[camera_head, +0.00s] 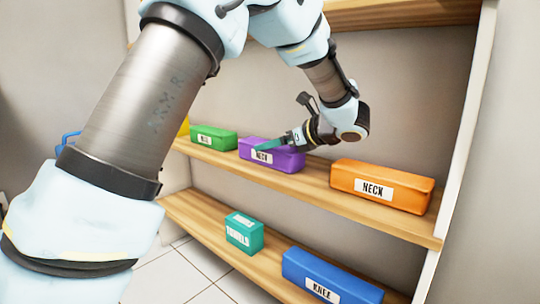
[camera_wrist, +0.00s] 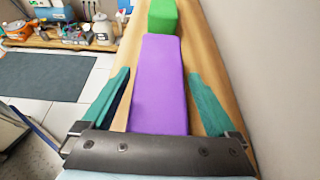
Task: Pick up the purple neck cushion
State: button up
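The purple neck cushion (camera_head: 274,157) lies on the upper wooden shelf in the head view, between a green cushion and an orange one, with a white NECK label on its front. In the wrist view the purple cushion (camera_wrist: 160,85) runs lengthwise between the two teal fingers of my gripper (camera_wrist: 162,95). The fingers are spread, one on each side, with a gap visible at the left finger. In the head view my gripper (camera_head: 275,144) reaches over the cushion from the right. Contact is not clear.
An orange NECK cushion (camera_head: 381,187) sits right on the same shelf (camera_head: 315,185), and a green cushion (camera_head: 213,138) sits left. A teal towels box (camera_head: 244,233) and a blue KNEE cushion (camera_head: 330,276) are on the lower shelf. A wall stands behind.

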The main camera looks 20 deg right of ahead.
jog(key=c, duration=1)
jog(key=shift+c, duration=0.5)
jog(key=shift+r, duration=0.15)
